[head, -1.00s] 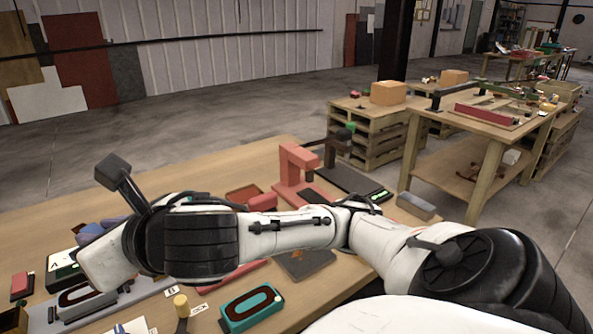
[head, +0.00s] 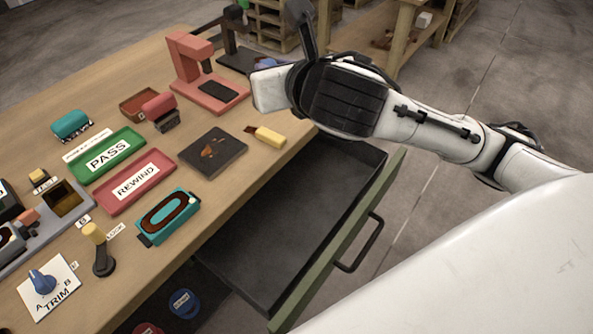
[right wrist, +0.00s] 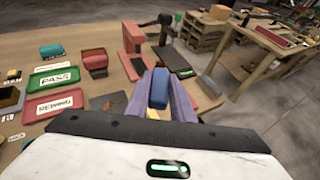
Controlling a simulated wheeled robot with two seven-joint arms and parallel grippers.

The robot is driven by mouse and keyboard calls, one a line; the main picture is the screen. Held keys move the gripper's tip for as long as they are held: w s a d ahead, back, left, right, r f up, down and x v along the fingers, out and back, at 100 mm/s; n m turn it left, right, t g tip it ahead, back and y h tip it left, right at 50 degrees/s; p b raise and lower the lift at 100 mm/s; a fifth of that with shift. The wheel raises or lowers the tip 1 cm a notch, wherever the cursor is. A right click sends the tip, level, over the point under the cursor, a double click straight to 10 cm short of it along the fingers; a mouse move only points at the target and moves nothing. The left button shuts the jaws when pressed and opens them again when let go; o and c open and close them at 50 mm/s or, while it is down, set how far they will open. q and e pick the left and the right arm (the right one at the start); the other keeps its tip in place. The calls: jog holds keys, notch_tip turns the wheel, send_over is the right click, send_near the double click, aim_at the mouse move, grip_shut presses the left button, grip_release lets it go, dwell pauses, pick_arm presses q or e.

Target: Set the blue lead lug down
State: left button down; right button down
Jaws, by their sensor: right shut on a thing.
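The blue lead lug (right wrist: 159,88) stands between the two purple fingers of my right gripper (right wrist: 160,98) in the right wrist view. The gripper is shut on it and holds it near the table's right edge, short of the red press-like stand. In the head view my right arm hides most of the gripper. Only a small bluish patch (head: 266,63) shows past the white wrist, and I cannot tell whether it is finger or lug. My left gripper is in neither view.
An open, empty-looking drawer (head: 255,225) juts out below the table edge. The red stand (head: 188,65), a dark plate (head: 212,151), a yellow-handled tool (head: 268,136), a green PASS tray (head: 105,156) and a red REWIND tray (head: 137,187) lie on the table (head: 105,65).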

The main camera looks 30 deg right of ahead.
jog(key=w+d+f+m+g+h, duration=0.25)
jog(key=d+f+m+h, duration=0.2)
jog(key=f, duration=0.35)
jog(key=m+g+h+p, duration=0.2)
jog(key=m+g+h, duration=0.4)
jog(key=m, duration=0.1)
send_over(322, 197)
notch_tip(322, 197, down, 22)
jog(key=shift+f, duration=0.1)
jog(key=shift+m, duration=0.25)
jog(key=shift+f+b, duration=0.55)
jog(key=shift+f, duration=1.8)
jog(key=shift+f+t, duration=0.1)
jog(key=shift+t, duration=0.15)
jog(key=c, duration=1.5)
grip_release()
jog(key=shift+c, duration=0.2)
